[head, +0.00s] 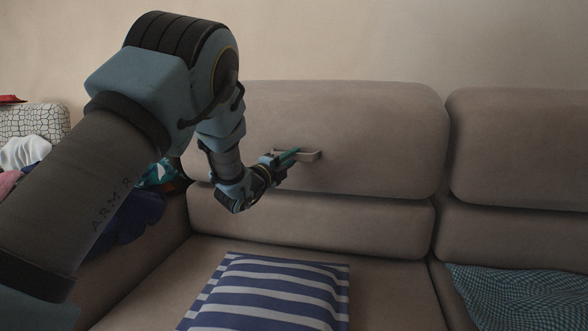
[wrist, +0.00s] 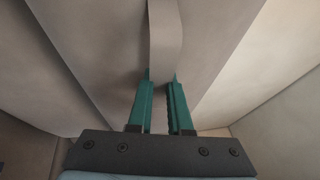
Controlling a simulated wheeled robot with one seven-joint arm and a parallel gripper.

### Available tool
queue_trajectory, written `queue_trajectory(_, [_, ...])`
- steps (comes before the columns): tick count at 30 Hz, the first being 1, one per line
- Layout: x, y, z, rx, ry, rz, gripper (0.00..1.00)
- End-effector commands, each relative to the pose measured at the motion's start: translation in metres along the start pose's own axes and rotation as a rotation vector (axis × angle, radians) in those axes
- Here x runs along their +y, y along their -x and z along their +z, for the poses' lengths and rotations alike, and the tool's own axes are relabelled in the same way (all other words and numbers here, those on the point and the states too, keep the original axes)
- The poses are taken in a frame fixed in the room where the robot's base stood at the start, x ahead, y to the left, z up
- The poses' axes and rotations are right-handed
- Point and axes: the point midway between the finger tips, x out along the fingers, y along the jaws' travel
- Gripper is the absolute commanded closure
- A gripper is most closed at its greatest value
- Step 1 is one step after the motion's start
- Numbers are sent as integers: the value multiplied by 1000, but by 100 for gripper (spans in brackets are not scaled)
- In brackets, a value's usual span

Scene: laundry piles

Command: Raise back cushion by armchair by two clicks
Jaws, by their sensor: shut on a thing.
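The left back cushion (head: 365,130) of a brown-grey sofa stands upright above a lower backrest section (head: 350,222). A loop-like strap handle (head: 312,156) sits on its front face. My gripper (head: 291,156) reaches it from the left, its green fingers at the handle's left part. In the wrist view my gripper (wrist: 160,84) is shut on the strap handle (wrist: 165,40), which runs up from between the fingertips. The cushion face (wrist: 105,50) fills much of that view behind it. My arm hides the cushion's left part in the head view.
A second back cushion (head: 520,145) stands to the right across a narrow gap. A blue-and-white striped pillow (head: 270,295) lies on the seat, a teal patterned cloth (head: 520,298) to its right. Clothes (head: 130,222) and a crackle-patterned piece (head: 45,120) are at the left.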

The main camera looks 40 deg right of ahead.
Motion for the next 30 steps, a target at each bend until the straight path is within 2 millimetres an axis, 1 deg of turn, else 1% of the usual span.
queue_trajectory(1, [11, 5, -2, 0, -3, -3, 100])
queue_trajectory(6, [8, 8, -3, -1, -15, -32, 100])
queue_trajectory(17, [6, 9, -3, -2, -17, -35, 100])
queue_trajectory(18, [6, 9, -3, -2, -17, -35, 78])
queue_trajectory(20, [6, 8, -3, -2, -17, -36, 71])
queue_trajectory(30, [3, 8, -3, -1, -18, -40, 70])
